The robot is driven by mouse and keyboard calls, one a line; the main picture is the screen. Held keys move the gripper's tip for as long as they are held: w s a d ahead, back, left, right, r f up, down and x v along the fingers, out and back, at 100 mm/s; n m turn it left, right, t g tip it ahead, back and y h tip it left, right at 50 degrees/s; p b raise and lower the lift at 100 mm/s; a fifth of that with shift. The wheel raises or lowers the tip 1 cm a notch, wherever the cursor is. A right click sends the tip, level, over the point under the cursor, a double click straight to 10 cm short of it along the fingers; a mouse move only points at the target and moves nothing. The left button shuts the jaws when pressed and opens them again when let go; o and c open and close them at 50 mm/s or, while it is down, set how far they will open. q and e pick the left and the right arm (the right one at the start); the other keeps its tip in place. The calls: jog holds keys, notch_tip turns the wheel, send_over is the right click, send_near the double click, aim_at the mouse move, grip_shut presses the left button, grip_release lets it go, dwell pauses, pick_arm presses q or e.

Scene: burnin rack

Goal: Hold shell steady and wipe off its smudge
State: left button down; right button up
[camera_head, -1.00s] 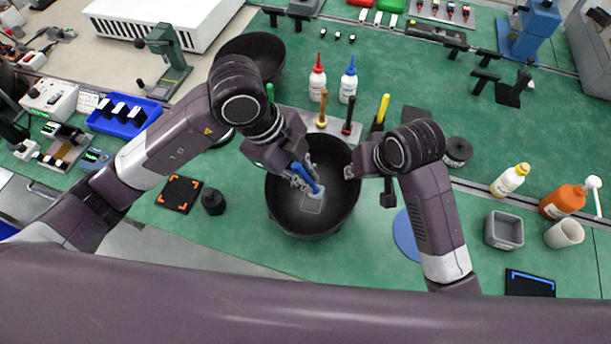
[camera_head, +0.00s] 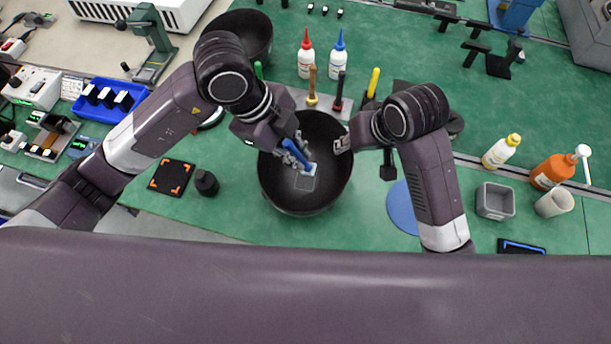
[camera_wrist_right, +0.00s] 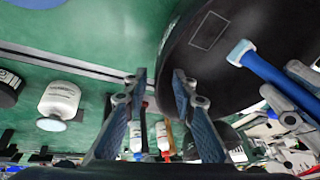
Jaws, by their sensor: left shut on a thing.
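The shell is a large dark bowl (camera_head: 300,201) on the green bench. A thin pale outlined square (camera_head: 302,183) marks its inside floor; it also shows in the right wrist view (camera_wrist_right: 209,30). I cannot make out a distinct smudge there. My left gripper (camera_head: 290,151) is shut on a blue-handled wiper (camera_head: 294,153), low inside the bowl. Its whitish head (camera_wrist_right: 240,52) is beside the square. My right gripper (camera_head: 341,145) is at the bowl's right rim. In the wrist view its fingers (camera_wrist_right: 158,85) are apart, one on each side of the rim, with a gap showing.
Upright handled tools (camera_head: 338,97) and red- and blue-tipped bottles (camera_head: 305,60) stand behind the bowl. A second dark bowl (camera_head: 250,32) is at the back left. A black mat (camera_head: 172,177) and small black cylinder (camera_head: 206,183) lie left, a blue disc (camera_head: 402,208) right.

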jog(key=v, duration=0.9)
jog(key=shift+r, duration=0.1)
